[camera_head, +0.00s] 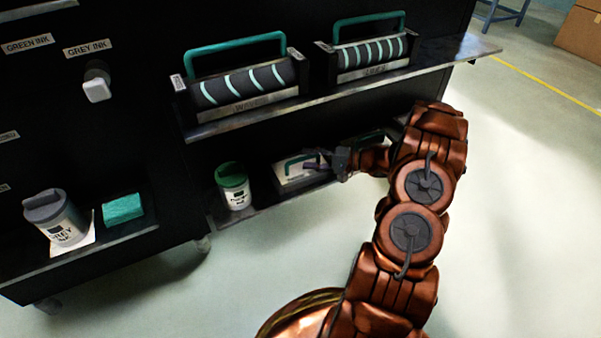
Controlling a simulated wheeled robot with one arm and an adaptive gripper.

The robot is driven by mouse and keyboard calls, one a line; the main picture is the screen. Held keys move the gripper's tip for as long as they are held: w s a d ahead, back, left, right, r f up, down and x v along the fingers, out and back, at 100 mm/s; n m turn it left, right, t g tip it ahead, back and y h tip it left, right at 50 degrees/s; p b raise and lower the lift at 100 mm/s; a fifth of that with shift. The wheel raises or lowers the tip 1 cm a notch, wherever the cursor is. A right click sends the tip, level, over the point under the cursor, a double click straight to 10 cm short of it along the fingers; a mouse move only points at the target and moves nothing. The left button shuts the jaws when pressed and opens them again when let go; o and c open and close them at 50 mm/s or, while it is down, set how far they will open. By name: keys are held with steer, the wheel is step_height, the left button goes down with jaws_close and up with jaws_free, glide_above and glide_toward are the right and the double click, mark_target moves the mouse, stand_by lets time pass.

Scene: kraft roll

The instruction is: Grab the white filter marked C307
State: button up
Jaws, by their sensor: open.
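A pale, flat filter-like piece with a green handle (296,171) lies on the lower shelf, right of a green-lidded can. No C307 marking can be read on it, and its right part is hidden behind my gripper. My gripper (318,161) is open, reaching in from the right under the upper shelf. Its fingers are at or just above the pale piece; I cannot tell whether they touch it. Another dark piece with a green edge (370,137) sits further right, mostly hidden by my arm.
The green-lidded can (236,192) stands close left of the pale piece. The upper shelf (345,87) overhangs, holding two striped rollers (245,85) (370,52) with green handles. A grey ink can (62,225) and green sponge (122,209) are at left.

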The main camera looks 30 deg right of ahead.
steer(key=shift+x, duration=1)
steer(key=shift+c, duration=0.2)
steer(key=shift+s, duration=0.1)
jaws_close()
